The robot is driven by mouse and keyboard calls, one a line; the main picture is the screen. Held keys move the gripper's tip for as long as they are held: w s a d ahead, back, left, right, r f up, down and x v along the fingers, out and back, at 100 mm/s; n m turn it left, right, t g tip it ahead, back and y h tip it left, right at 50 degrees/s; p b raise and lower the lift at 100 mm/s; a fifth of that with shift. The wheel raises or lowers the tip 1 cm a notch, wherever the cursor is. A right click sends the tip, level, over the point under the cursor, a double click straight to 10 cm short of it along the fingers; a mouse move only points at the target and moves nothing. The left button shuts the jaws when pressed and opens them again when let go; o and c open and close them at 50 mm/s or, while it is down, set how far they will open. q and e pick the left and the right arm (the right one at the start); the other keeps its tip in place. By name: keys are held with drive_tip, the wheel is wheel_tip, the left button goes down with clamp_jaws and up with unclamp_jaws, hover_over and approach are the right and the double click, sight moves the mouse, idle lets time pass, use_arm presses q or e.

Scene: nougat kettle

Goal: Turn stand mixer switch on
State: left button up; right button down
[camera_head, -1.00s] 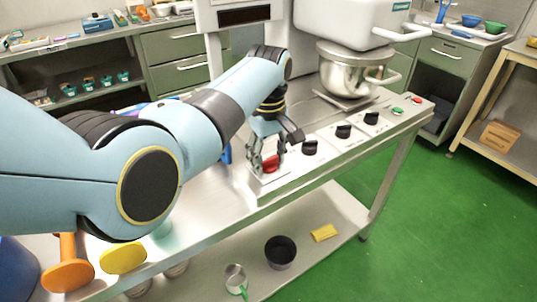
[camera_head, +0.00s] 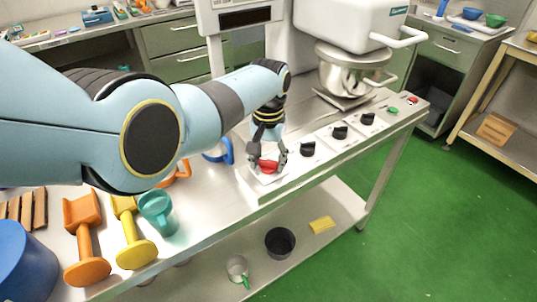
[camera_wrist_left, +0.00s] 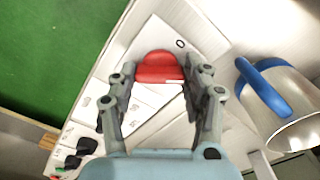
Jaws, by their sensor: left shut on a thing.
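The stand mixer has a white head (camera_head: 350,22) over a metal bowl (camera_head: 345,72) at the bench's back right. A red switch knob (camera_head: 268,166) sits on a white plate at the left end of the control strip. My left gripper (camera_head: 267,161) is down at this knob, shut on it. In the left wrist view the red knob (camera_wrist_left: 158,67) lies between the two fingers (camera_wrist_left: 157,85), with a "0" mark on the plate just beyond it. The fingers hide part of the plate. My right gripper is not in view.
Several black knobs (camera_head: 339,132), a green button (camera_head: 392,110) and a red button (camera_head: 412,100) continue right along the strip. A metal vessel with a blue handle (camera_wrist_left: 262,90) stands close to the gripper. Orange (camera_head: 88,245) and yellow (camera_head: 134,250) tools and a teal mug (camera_head: 159,213) lie left.

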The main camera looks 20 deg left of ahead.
sight(269, 160)
use_arm(q)
drive_tip(key=m, duration=0.3)
drive_tip(key=shift+m+p, duration=0.3)
drive_tip(key=shift+p, duration=0.1)
drive_tip(key=shift+m+p, duration=0.3)
drive_tip(key=shift+m, duration=1.5)
drive_tip(key=o, duration=1.2)
drive_tip(key=shift+c, duration=0.2)
wheel_tip(269, 160, up, 12)
drive_tip(key=shift+f, duration=0.1)
